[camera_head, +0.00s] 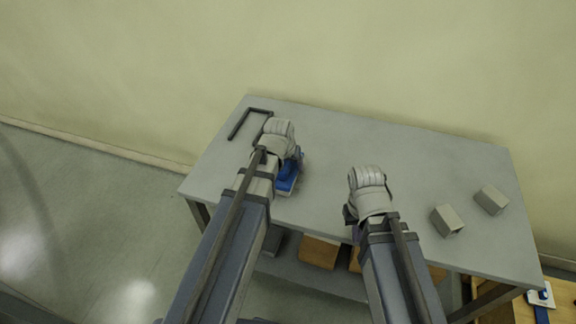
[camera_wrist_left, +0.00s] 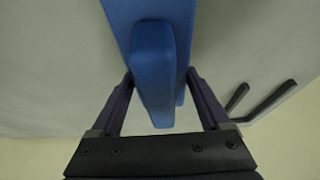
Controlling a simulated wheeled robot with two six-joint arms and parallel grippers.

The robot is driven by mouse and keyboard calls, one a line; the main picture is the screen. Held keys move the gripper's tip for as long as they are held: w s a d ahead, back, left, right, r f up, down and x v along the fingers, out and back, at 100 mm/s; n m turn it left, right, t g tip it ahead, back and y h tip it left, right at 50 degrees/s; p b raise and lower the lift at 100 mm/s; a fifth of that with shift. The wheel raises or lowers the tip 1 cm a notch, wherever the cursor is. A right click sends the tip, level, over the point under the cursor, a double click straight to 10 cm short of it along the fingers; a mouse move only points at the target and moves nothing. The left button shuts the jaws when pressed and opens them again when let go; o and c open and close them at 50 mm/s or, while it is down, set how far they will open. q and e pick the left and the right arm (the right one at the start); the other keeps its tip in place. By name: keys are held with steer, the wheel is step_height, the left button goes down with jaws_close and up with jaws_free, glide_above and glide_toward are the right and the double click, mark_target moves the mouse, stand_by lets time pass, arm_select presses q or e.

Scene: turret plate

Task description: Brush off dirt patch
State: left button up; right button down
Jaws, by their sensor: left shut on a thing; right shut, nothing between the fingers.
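A blue brush (camera_head: 286,178) with a pale lower edge is at the left part of the grey table (camera_head: 330,150). My left gripper (camera_head: 296,162) is shut on it. In the left wrist view the brush's blue handle (camera_wrist_left: 153,70) sits between the two dark fingers of the left gripper (camera_wrist_left: 160,92). I cannot tell whether the brush touches the tabletop. My right gripper (camera_head: 350,214) is shut and empty near the table's front edge, partly hidden by its own wrist. No dirt patch can be made out on the visible tabletop; my arms hide part of it.
A dark U-shaped frame (camera_head: 248,118) is at the table's back left corner. Two grey blocks, one nearer (camera_head: 446,221) and one farther (camera_head: 491,200), stand at the right. Boxes (camera_head: 319,252) sit on a lower shelf. The table's back middle is clear, with a wall behind.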

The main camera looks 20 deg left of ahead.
mark_target(290, 174)
arm_select(q)
steer(key=shift+w+f, duration=0.1)
steer(key=shift+w, duration=1.55)
steer(key=shift+w, duration=0.1)
steer(key=shift+w+d, duration=0.1)
steer(key=shift+w, duration=1.6)
steer(key=shift+s+d, duration=0.1)
steer(key=shift+d, duration=0.7)
steer(key=shift+s, duration=1.75)
steer(key=shift+s, duration=0.1)
steer(key=shift+s+a+f, duration=0.1)
steer(key=shift+s, duration=1.6)
steer(key=shift+s+a, duration=0.1)
steer(key=shift+s, duration=1.55)
